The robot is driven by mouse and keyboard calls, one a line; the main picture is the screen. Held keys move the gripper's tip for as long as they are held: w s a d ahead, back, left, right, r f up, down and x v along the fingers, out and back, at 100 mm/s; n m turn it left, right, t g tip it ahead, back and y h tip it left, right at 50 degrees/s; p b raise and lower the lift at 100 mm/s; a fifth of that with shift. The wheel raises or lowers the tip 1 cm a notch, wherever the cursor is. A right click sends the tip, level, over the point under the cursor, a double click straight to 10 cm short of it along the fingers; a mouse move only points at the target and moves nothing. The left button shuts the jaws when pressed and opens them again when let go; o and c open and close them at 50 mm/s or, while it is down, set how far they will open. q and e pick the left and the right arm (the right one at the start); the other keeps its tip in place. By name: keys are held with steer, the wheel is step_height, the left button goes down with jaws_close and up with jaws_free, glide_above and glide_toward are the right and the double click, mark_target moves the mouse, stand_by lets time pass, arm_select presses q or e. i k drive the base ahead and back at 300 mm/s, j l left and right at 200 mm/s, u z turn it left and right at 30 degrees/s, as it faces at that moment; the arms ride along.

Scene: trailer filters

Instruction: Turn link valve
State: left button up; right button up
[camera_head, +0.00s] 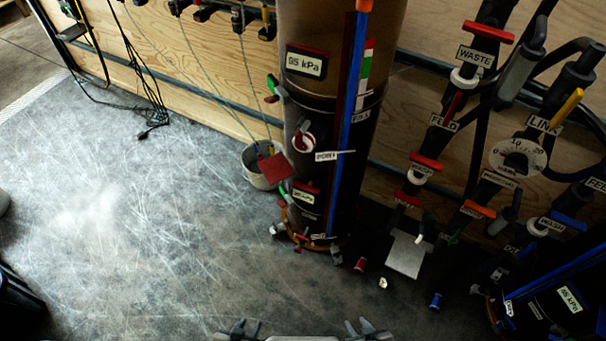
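The LINK label (543,124) is at the right of the head view, on the dark pipework. A yellow handle (567,107) stands slanted just above and to the right of it. A round white dial (502,158) marked with numbers sits just below the label. My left gripper (238,328) and my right gripper (367,328) show only as tips at the bottom edge. Each has its fingertips apart with nothing seen between them. Both are far from the yellow handle, below and to the left of it.
A tall dark filter column (335,125) with a blue strip stands in the middle. Red-handled WASTE (488,32) and other valves are on pipes to its right. A second column (550,305) is at the lower right. A bucket (262,172) stands behind.

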mark_target(566, 105)
steer(key=z, duration=2.3)
